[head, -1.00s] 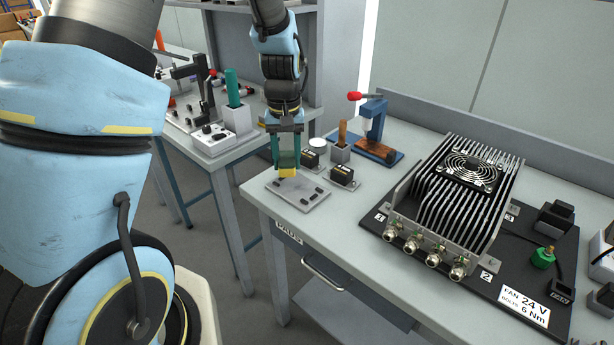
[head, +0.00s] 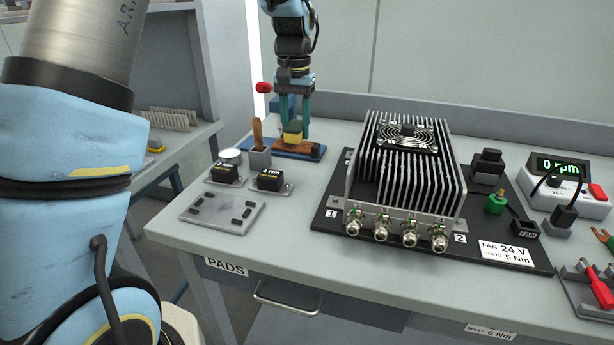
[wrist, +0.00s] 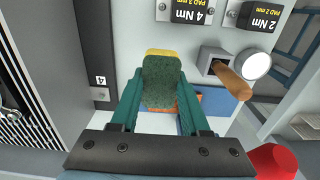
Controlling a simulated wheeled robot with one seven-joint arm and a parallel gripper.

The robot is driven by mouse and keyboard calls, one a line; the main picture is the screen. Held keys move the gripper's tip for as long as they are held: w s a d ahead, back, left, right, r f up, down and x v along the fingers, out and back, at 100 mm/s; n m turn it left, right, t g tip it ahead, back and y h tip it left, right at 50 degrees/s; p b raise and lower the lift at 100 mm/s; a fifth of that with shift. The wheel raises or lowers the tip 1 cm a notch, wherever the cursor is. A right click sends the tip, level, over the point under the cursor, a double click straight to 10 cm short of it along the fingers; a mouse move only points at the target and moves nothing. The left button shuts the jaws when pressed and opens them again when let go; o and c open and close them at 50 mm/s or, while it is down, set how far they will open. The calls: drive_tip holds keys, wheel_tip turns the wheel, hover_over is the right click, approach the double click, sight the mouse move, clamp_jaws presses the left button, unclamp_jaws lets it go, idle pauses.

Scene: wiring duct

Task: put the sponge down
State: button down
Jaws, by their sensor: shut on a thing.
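My gripper (head: 293,119) is shut on the sponge (head: 292,133), a small block with a yellow layer and a dark green layer. In the wrist view the sponge (wrist: 161,82) sits between the two green fingers, its speckled green face toward the camera. In the head view my gripper is in front of or above the blue press with a wooden block at the table's back; I cannot tell the gap beneath the sponge. The grey pad tray (head: 222,211) with dark slots lies at the table's front left, with no sponge on it.
The finned heat sink unit (head: 405,175) stands on a black board to the right. Two torque blocks (head: 270,180), a round white-topped item (head: 231,156) and a wooden-handled tool in a grey holder (head: 259,157) stand left of my gripper.

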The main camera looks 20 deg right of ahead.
sight(297, 174)
wheel_tip(297, 174, down, 10)
drive_tip(key=shift+r+p, duration=0.2)
drive_tip(key=shift+p, duration=0.65)
drive_tip(key=shift+f, duration=0.15)
drive_tip(key=shift+c, duration=1.9)
unclamp_jaws()
